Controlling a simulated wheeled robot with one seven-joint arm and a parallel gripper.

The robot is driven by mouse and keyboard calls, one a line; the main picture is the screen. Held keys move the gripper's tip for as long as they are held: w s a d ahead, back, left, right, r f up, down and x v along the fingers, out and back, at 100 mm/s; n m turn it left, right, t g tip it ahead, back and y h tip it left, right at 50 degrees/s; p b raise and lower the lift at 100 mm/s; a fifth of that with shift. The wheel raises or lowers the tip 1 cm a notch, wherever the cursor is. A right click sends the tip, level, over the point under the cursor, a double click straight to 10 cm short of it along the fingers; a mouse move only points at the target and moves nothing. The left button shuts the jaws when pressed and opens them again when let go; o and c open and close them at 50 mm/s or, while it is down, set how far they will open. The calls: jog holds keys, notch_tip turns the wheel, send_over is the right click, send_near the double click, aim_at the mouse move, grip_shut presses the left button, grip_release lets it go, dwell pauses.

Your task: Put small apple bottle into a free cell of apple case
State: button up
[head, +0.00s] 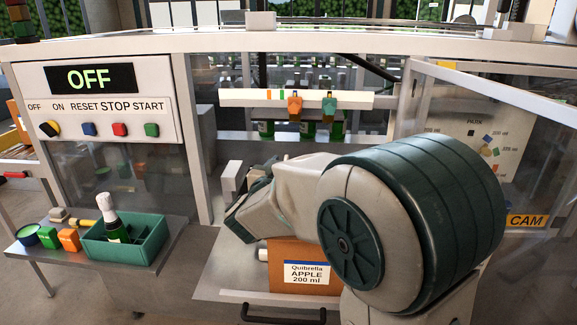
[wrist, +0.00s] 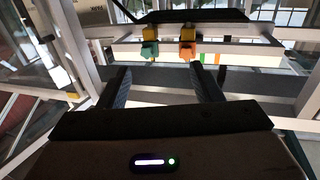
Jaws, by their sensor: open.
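The apple case (head: 305,252) is a brown box labelled "Quibrella APPLE 200 ml", low in the middle of the head view. My arm hides its cells and much of its right side. A dark green bottle with a white top (head: 112,222) stands in a teal divided crate (head: 150,240) at the left; its kind cannot be read. Several green bottles (head: 308,130) stand inside the machine behind the rail. My gripper (wrist: 164,88) is open, with nothing visible between its two dark fingers. In the head view, my arm mostly hides it.
A white rail (head: 250,97) with orange (head: 295,106) and green (head: 329,105) fittings crosses the machine opening. White frame posts (head: 192,140) and an open clear door (head: 510,95) flank it. The control panel (head: 95,100) reads OFF. Small coloured containers (head: 69,240) sit beside the crate.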

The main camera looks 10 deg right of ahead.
jog(key=b+v, duration=0.1)
jog(key=v, duration=1.3)
jog(key=shift+d, duration=0.1)
